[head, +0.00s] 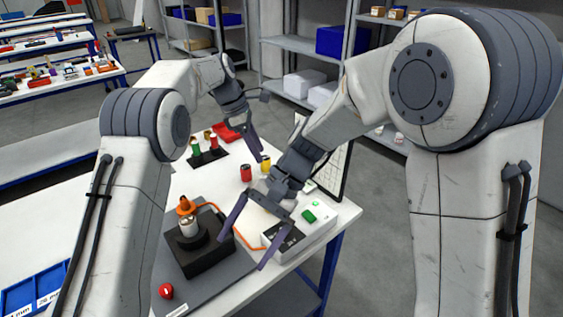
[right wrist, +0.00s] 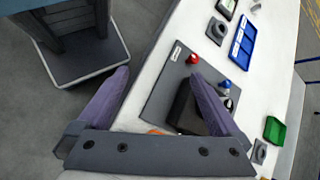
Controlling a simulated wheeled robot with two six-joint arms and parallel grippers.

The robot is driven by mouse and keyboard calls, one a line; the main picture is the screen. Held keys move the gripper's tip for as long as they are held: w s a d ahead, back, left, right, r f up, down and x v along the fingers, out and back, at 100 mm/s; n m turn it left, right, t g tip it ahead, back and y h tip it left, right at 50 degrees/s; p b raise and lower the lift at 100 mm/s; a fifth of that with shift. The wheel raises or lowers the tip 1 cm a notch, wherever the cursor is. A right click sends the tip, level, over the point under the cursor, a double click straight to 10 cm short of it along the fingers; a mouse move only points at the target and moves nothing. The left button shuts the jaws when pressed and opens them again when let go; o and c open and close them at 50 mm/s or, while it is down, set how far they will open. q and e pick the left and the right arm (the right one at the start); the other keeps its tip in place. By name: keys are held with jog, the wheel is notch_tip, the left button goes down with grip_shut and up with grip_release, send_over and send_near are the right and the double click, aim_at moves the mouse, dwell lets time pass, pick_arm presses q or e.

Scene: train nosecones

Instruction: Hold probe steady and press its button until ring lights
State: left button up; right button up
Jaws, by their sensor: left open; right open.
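The probe (head: 188,224) is a pale cylinder with an orange top, upright in a black block (head: 203,257) on a grey mat. An orange cable runs from it towards a white box (head: 300,238). My right gripper (head: 254,232) is open and empty, fingers apart, just right of the block. In the right wrist view its fingers (right wrist: 165,75) spread over the mat, and the right finger partly covers the black block (right wrist: 185,108). My left gripper (head: 264,128) is open and empty, beyond the block near the table's far end. I cannot make out the button or ring.
A red knob (head: 166,291) sits on the mat (head: 217,288). A green piece (head: 310,214) lies on the white box. A blue bin (head: 38,287) is front left; a green tray (right wrist: 274,130) shows in the wrist view.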

jog(key=w+d+f+m+t+y, duration=0.1)
jog(key=w+d+m+t+y, duration=0.3)
jog(key=w, duration=0.5)
jog(key=w+d+f+m+t+y, duration=0.1)
jog(key=w+d+f+m+y, duration=0.15)
jog(key=w+m, duration=0.5)
jog(key=w+d+m+t+y, duration=0.25)
jog(key=w+y, duration=0.25)
jog(key=w, duration=0.5)
jog(key=shift+m+h, duration=0.25)
jog(key=shift+m, duration=0.15)
jog(key=f, duration=0.7)
jog(key=shift+w+f, duration=0.15)
jog(key=shift+w, duration=0.05)
jog(key=a, duration=0.5)
jog(key=w+a, duration=0.1)
jog(key=a, duration=0.1)
jog(key=shift+a+f, duration=0.3)
